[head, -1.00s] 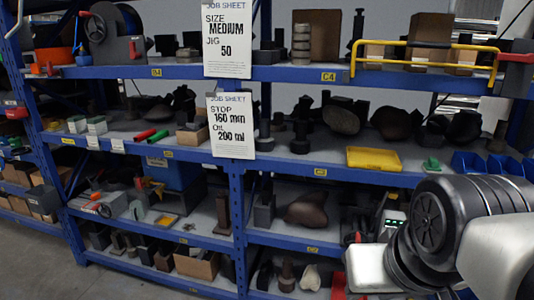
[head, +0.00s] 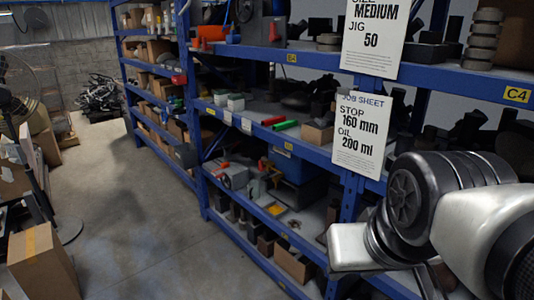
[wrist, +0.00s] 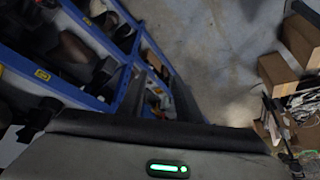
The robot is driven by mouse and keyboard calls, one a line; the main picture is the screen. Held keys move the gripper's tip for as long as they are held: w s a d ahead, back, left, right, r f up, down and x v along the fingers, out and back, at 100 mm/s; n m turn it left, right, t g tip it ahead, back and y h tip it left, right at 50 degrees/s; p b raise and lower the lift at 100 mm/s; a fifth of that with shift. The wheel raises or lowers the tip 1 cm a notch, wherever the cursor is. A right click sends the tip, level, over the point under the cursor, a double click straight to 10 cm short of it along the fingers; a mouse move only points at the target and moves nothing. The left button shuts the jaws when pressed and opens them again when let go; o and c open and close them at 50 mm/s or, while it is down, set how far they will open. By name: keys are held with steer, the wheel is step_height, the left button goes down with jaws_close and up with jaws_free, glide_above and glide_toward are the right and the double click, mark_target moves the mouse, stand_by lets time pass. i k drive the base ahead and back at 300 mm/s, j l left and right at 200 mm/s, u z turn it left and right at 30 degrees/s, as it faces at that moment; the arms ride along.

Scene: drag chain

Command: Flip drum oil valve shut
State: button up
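No drum or oil valve can be made out for certain in either view. A grey unit with a red-orange lever and a dark round wheel (head: 232,176) stands on a lower shelf in the head view; I cannot tell what it is. A job sheet (head: 359,134) reading "STOP 160 mm, OIL 200 ml" hangs on the rack. My gripper's grey body (wrist: 160,150) with a green light fills the bottom of the wrist view.
The blue rack (head: 330,152) runs along the right, close to my arm. Open concrete floor (head: 140,215) lies left of it. A cardboard box (head: 42,265) and a black stand (head: 66,228) are at the left. Another rack (head: 150,70) stands further back.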

mark_target(261, 169)
steer(key=i+l+u, duration=0.3)
steer(key=i+j+z, duration=0.3)
steer(key=i+j, duration=2.15)
